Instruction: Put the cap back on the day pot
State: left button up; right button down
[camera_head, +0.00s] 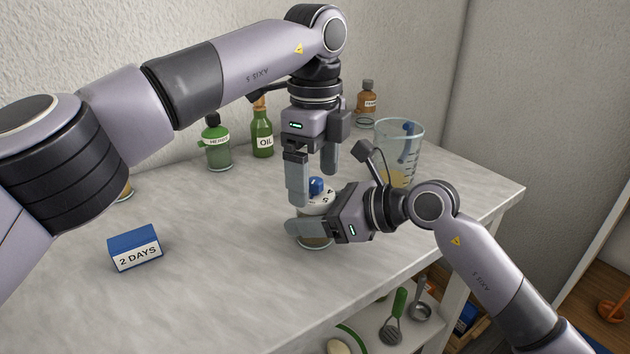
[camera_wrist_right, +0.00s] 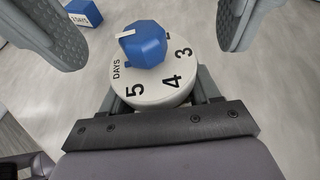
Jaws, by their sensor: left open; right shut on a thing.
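The day pot (camera_head: 315,241) stands on the worktop, a small glass jar mostly hidden by my right gripper (camera_head: 312,217), which is shut around its side. The cap (camera_head: 322,204) is a white dial with numbers and a blue knob (camera_head: 316,186), and it sits at the pot's top. In the right wrist view the cap (camera_wrist_right: 158,92) shows DAYS, 5, 4 and 3, and the knob (camera_wrist_right: 143,44) has a white pointer toward upper left. I cannot tell how firmly the cap sits. My left gripper (camera_head: 314,182) points down, open, its fingers either side of the knob and apart from it.
A blue-topped card reading 2 DAYS (camera_head: 136,250) stands at left. A green bottle (camera_head: 217,145), an oil bottle (camera_head: 262,130), a brown bottle (camera_head: 366,101) and a clear jug (camera_head: 399,145) stand behind. The worktop's front left is clear.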

pick_arm(q)
jog(key=shift+r, duration=1.25)
jog(key=shift+c, duration=0.4)
jog(key=shift+r+n, duration=1.7)
jog(key=shift+r, duration=0.05)
jog(key=shift+f, duration=4)
